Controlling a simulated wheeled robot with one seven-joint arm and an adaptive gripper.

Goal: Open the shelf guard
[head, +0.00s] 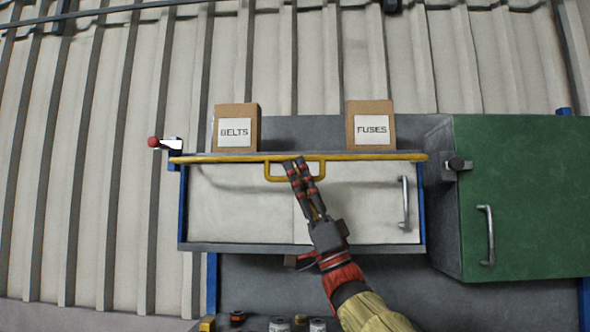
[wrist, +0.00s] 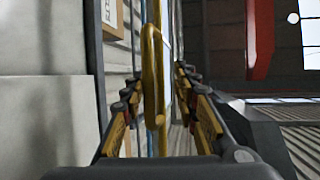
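The shelf guard (head: 215,158) is a yellow bar along the front edge of the shelf top, with a rectangular loop handle (head: 270,170) hanging at its middle. My gripper (head: 295,164) is at this loop, its fingers pointing up across it. In the wrist view the yellow loop (wrist: 153,75) stands between the two fingers, with a gap visible on each side. My gripper is open, and I see no clear contact with the loop. The fingers hide part of the loop in the head view.
Boxes marked BELTS (head: 236,128) and FUSES (head: 370,125) stand behind the guard. A green cabinet (head: 530,195) stands right. White doors (head: 240,205) lie below.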

